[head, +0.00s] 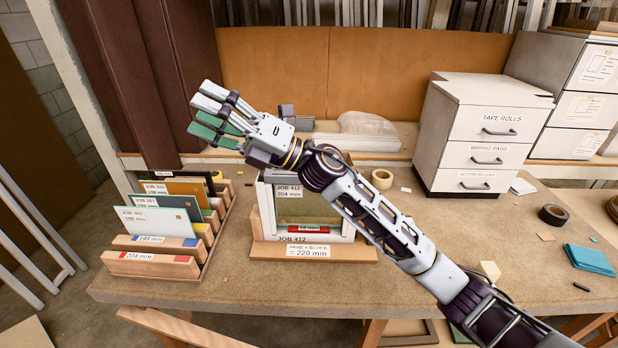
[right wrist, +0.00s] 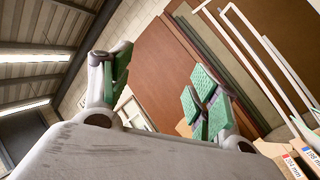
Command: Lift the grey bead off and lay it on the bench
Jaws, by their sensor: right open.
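A white frame (head: 350,218) stands upright in a wooden stand (head: 345,252) at the bench's middle, labelled JOB 412. A grey strip (head: 283,178), which looks like the grey bead, runs along the frame's top left. My right forearm and wrist hide the rest of the top edge, so its full length cannot be told. My right gripper (head: 212,114) is open and empty, above and left of the frame, its green-padded fingers pointing left. In the right wrist view its fingers (right wrist: 160,85) are spread with nothing between them. My left gripper is not in view.
A wooden rack (head: 150,262) with labelled panes and blocks stands on the left.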

